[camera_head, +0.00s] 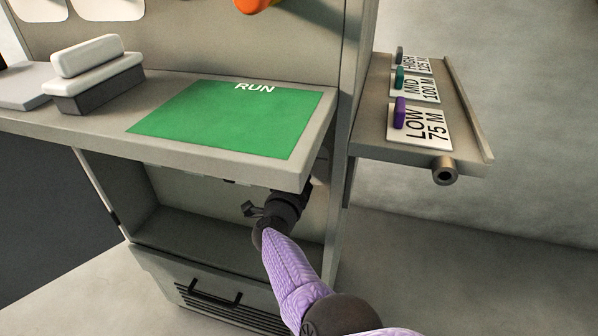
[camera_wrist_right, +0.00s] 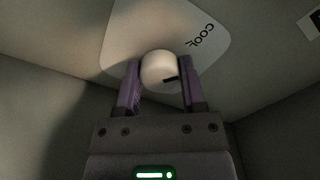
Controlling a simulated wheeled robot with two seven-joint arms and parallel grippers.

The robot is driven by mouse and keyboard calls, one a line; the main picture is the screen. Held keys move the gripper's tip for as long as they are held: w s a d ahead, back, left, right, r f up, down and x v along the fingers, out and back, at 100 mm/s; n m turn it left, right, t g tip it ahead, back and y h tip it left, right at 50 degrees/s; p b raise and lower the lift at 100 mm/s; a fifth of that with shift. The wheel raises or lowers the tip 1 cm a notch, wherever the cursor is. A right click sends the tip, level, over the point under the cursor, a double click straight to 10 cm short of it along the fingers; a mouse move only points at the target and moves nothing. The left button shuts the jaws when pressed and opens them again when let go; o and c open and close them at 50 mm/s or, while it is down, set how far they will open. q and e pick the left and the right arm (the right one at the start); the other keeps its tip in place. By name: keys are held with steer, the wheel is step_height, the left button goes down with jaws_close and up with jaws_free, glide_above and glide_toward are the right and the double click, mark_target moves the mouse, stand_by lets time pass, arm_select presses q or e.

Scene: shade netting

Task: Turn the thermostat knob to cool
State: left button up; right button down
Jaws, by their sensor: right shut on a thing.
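In the right wrist view, a round white knob (camera_wrist_right: 158,65) sits on a pale panel plate (camera_wrist_right: 122,38) with rounded corners. The word COOL (camera_wrist_right: 200,36) is printed on the plate up and to the right of the knob, rotated in the picture. A short black mark on the knob points to the right, below the COOL word. My right gripper (camera_wrist_right: 160,78) is shut on the knob, one purple finger on each side. In the head view my right arm reaches under the shelf, and its fingers and the knob are hidden there. My left gripper is not in view.
A shelf (camera_head: 75,122) above my right arm bears a green RUN mat (camera_head: 232,117) and a white-topped grey block (camera_head: 98,77). A side ledge (camera_head: 370,108) at right holds LOW, MID and HIGH cards with coloured pieces. An open bay and a handled drawer (camera_head: 215,300) lie below.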

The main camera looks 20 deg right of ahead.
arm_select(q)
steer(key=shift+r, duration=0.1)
arm_select(e)
steer(key=shift+n, duration=0.6)
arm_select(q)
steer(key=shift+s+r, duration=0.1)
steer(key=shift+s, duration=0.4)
arm_select(e)
steer(key=shift+f+n, duration=0.1)
steer(key=shift+n, duration=0.2)
steer(key=shift+c, duration=1)
jaws_free()
arm_select(q)
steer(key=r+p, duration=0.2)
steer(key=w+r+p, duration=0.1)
steer(key=p, duration=0.1)
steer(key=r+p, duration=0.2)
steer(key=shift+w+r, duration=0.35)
arm_select(e)
steer(key=v, duration=1)
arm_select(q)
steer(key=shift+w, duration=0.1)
